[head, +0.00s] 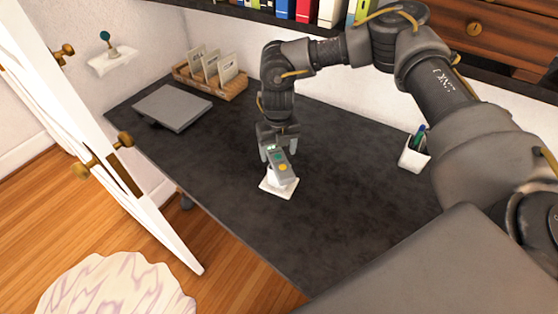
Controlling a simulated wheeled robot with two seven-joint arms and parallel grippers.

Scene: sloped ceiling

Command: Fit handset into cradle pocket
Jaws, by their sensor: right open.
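The handset (281,163) is grey with a green patch near its upper end and a yellow-orange button near its lower end. It stands tilted at a small white cradle (268,187) on the dark desk. Its lower end meets the cradle, but I cannot tell how deep it sits in the pocket. My right gripper (278,150) points down right at the handset's upper end, behind it in this view. Its jaws are open, with a finger showing to either side of the handset. My left gripper is not in view.
A grey flat box (172,107) and a wooden rack with cards (211,75) are at the desk's far left. A white pen cup (413,154) stands at the right. A white door (100,140) borders the left edge. The dark desk (340,190) is clear around the cradle.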

